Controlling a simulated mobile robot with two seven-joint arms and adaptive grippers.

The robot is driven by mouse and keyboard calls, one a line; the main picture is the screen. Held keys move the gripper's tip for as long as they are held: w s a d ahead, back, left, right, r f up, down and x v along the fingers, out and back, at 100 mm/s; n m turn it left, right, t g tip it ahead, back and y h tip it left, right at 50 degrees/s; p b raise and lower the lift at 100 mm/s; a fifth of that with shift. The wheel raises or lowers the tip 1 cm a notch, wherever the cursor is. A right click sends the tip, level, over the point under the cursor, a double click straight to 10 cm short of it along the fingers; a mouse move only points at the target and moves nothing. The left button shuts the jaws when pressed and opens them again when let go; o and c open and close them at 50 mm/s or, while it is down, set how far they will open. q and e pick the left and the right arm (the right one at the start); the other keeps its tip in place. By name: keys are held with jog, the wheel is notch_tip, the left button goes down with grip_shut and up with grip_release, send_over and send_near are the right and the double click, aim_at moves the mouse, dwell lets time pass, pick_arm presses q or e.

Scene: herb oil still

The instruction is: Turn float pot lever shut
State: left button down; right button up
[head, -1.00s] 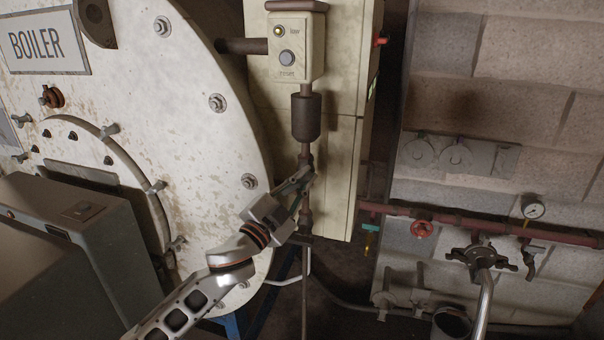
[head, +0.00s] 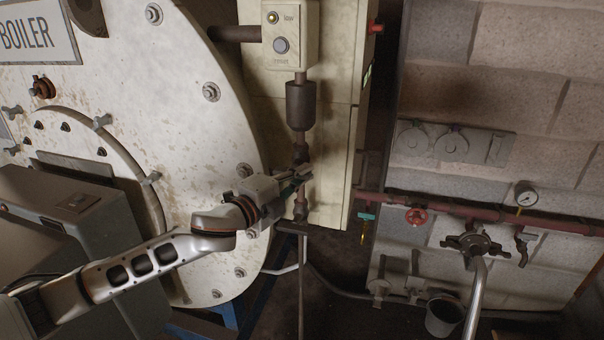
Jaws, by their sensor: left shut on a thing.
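The float pot (head: 300,105) is a dark upright cylinder on a thin vertical pipe, below a cream control box (head: 290,35) with a yellow lamp and a grey button. My left gripper (head: 304,173) reaches in from the left and is shut at the pipe below the pot, at the place of the lever. The fingers hide most of the lever, so its exact angle cannot be told. A pipe fitting (head: 301,208) shows just below the fingers. My right gripper is not in view.
The round white boiler front (head: 190,130) with protruding bolts lies close behind my left arm. A grey cabinet (head: 60,215) stands at the lower left.

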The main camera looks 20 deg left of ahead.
pick_arm(q)
jog(key=shift+f, duration=0.15)
dwell(0.4)
jog(key=c, duration=2.1)
grip_release()
jog(key=shift+d, duration=0.1)
jog(key=shift+c, duration=0.2)
jog(key=v, duration=1.2)
